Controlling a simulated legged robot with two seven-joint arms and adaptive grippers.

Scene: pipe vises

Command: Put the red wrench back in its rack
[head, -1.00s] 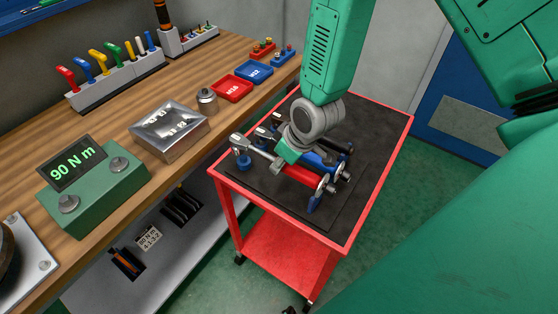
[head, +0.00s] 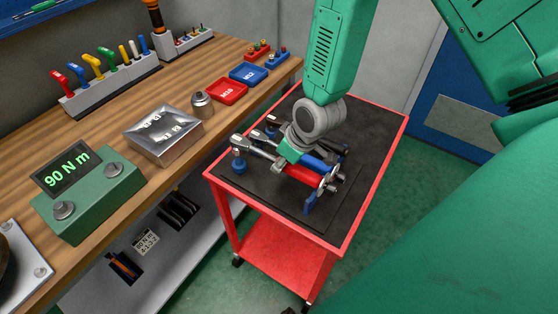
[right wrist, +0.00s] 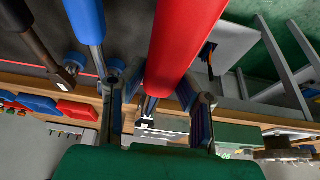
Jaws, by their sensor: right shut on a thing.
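The red wrench (head: 302,174) is in my right gripper (head: 287,158), above the black top of the red cart. Its silver ratchet head points left and its round end points right. In the right wrist view the red handle (right wrist: 185,40) runs between the two fingers of my right gripper (right wrist: 155,105). Blue supports stand on the cart under the wrench's line, one near its head (head: 238,166) and one near its end (head: 310,203). I cannot tell whether the wrench touches them. My left gripper is not in view.
A blue-handled wrench (head: 318,163) and a black-handled wrench (head: 334,148) lie close behind the red one. The wooden bench (head: 105,113) at left carries a green 90 N m display box (head: 92,205), a metal box (head: 163,135) and trays. The cart's right part is clear.

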